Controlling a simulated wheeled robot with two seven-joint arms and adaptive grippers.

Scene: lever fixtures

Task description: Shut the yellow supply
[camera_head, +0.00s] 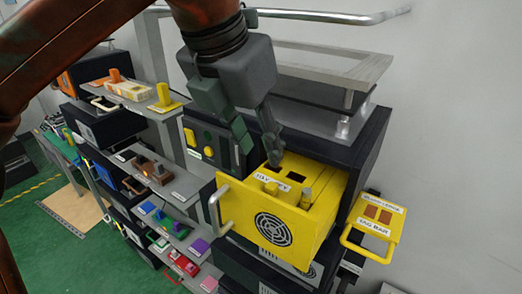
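The yellow supply (312,238) is a box-shaped unit with a round fan grille on its front and a pale handle at its left side. It sticks out of the dark rack, with part of its top showing. My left gripper (260,152) points down just above and behind the supply's front, near its top rear edge. Its two dark fingers are spread with a gap between them and nothing visible held. I cannot tell whether a fingertip touches the supply. My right gripper is not in view.
A black panel with a yellow knob (189,137) stands left of the supply. A yellow labelled plate with a handle (383,216) juts out at the right. Shelves with small coloured levers (165,95) line the left. A metal rail (330,17) runs above the rack.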

